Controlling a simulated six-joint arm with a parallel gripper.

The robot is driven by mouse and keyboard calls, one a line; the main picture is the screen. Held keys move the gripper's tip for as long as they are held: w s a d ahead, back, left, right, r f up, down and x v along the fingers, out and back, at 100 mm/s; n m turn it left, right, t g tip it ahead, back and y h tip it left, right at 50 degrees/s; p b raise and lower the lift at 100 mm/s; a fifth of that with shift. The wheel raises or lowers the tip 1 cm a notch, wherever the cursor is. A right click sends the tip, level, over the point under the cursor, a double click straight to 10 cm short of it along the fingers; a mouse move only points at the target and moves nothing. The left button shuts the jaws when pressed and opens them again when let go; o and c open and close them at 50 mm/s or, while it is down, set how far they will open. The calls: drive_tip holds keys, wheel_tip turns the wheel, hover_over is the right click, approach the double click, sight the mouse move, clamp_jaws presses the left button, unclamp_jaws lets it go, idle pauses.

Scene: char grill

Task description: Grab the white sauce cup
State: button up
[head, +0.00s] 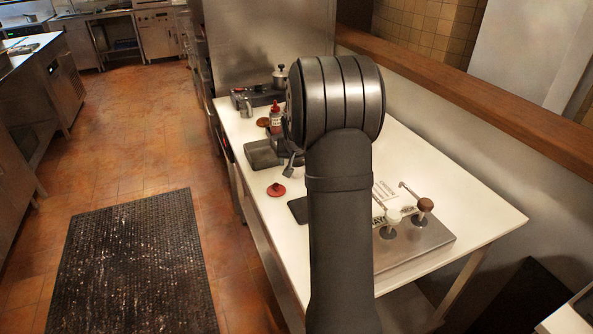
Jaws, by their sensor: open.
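I cannot make out a separate white sauce cup; my arm covers the middle of the white table (485,212). The closest match in colour is a white-topped pump (393,216) on the steel dispenser box (420,248) at the table's near right. A brown-topped pump (425,205) stands next to it on the same box.
A red sauce bottle (276,117), a steel pitcher (245,106) and a dark appliance (262,95) stand at the table's far end. A red lid-like disc (276,190) lies at the left edge. A wooden ledge (470,85) runs along the right. The table's right corner is clear.

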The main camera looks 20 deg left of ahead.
drive_tip(key=shift+x, duration=1.2)
drive_tip(key=c, duration=1.1)
drive_tip(key=shift+r, duration=0.15)
